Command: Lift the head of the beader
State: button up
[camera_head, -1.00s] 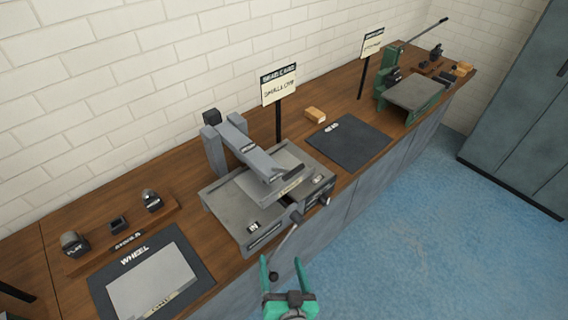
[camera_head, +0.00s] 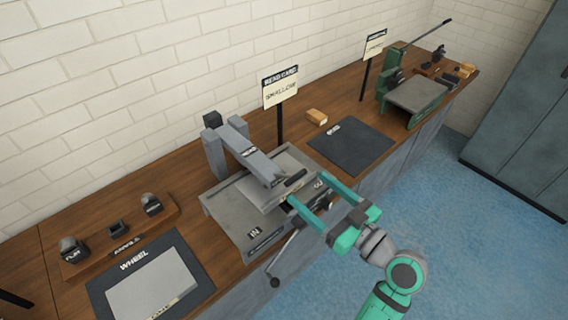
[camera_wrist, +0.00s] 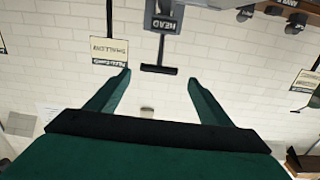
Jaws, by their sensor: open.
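The beader (camera_head: 245,215) is a grey machine on the wooden bench. Its grey head arm (camera_head: 245,152), labelled HEAD, slopes from a rear post to the front and is down. A black crossbar handle (camera_head: 295,177) sits at its front end; the handle also shows in the wrist view (camera_wrist: 158,70). My gripper (camera_head: 305,190) is open, with its green fingers reaching to the handle from the front right. In the wrist view the bar lies between the two fingertips (camera_wrist: 158,78), seemingly just beyond them; contact cannot be told. The fingers hide part of the front panel.
A crank lever (camera_head: 284,262) hangs at the beader's front, left of my gripper. A sign on a black post (camera_head: 280,122) stands behind. A dark mat (camera_head: 350,145) and a green machine (camera_head: 415,95) lie right; a wheel mat (camera_head: 200,262) lies left. The blue floor is clear.

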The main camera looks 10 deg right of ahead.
jog(key=x, duration=1)
jog(key=shift+w+r, duration=0.1)
jog(key=shift+w, duration=0.1)
